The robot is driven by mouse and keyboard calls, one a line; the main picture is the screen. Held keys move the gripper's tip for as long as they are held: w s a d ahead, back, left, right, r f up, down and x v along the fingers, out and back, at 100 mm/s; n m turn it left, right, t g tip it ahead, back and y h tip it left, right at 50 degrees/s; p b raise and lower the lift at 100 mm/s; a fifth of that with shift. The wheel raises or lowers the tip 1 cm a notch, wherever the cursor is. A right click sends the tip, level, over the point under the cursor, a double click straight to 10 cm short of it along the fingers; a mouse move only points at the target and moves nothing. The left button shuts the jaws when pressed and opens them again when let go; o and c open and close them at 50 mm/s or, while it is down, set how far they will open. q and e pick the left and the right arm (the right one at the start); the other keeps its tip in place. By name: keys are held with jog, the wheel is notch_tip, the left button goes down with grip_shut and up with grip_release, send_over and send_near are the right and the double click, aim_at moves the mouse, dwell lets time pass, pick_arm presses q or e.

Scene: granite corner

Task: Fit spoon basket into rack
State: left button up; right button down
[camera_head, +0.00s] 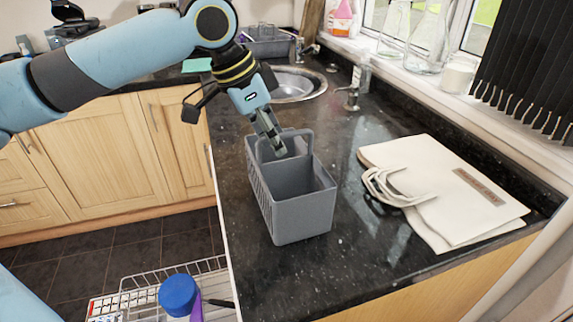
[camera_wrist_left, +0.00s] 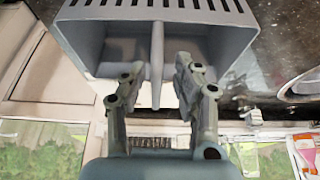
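The grey spoon basket (camera_head: 305,218), with slotted sides, a middle divider and a raised handle, stands upright on the black granite counter. It fills the top of the left wrist view (camera_wrist_left: 85,45). My left gripper (camera_head: 276,148) reaches down at the basket's handle. In the wrist view its two fingers (camera_wrist_left: 155,68) are apart, one on each side of the divider and handle (camera_wrist_left: 156,85), with gaps visible. A white wire rack (camera_head: 150,280) is low at the bottom of the head view, partly cut off. My right gripper is out of view.
A blue round item (camera_head: 178,295) and a purple item (camera_head: 197,308) are at the rack. A cream bag (camera_head: 450,190) lies right of the basket. The sink (camera_head: 292,86) and tap (camera_head: 355,92) are behind. The counter's left edge runs close beside the basket.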

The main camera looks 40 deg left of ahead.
aim_at(286, 171)
pick_arm(q)
jog(key=shift+x, duration=2.75)
jog(key=shift+s+d, duration=0.15)
jog(key=shift+s, duration=0.05)
jog(key=shift+c, duration=0.4)
grip_shut()
